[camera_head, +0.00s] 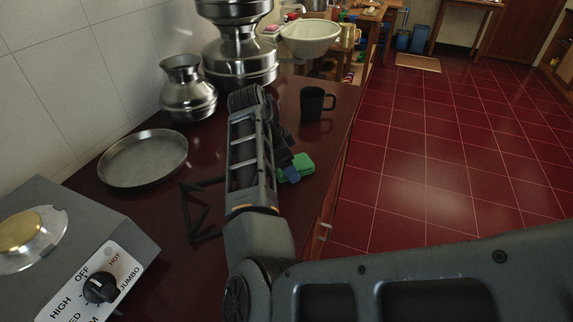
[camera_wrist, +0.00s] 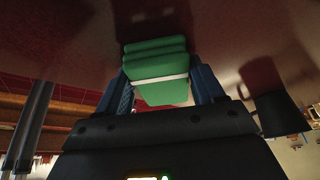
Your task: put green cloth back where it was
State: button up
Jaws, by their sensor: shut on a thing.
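The green cloth (camera_head: 303,163) is a small folded piece beside my gripper near the counter's right edge. It also shows in the wrist view (camera_wrist: 160,68), folded in layers with a pale band across it. My gripper (camera_head: 290,174) is shut on the cloth, one blue finger on each side of it in the wrist view (camera_wrist: 165,92). The cloth is close to the dark red counter (camera_head: 320,137); I cannot tell whether it touches the surface. My arm hides part of the counter behind it.
A black mug (camera_head: 312,104) stands just beyond the cloth. A metal pan (camera_head: 143,159), a metal pot (camera_head: 187,90) and stacked metal vessels (camera_head: 240,62) stand along the wall. A hot plate (camera_head: 70,250) is at near left, beside a dark angular rack-like object (camera_head: 204,215).

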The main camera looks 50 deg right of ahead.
jog(key=o, duration=1)
jog(key=shift+s+f, duration=0.25)
jog(key=shift+f, duration=0.6)
jog(key=b+v, duration=0.1)
jog(key=v, duration=1.3)
jog(key=shift+d, duration=0.4)
jog(key=shift+w+r, duration=0.1)
jog(key=shift+w, duration=0.05)
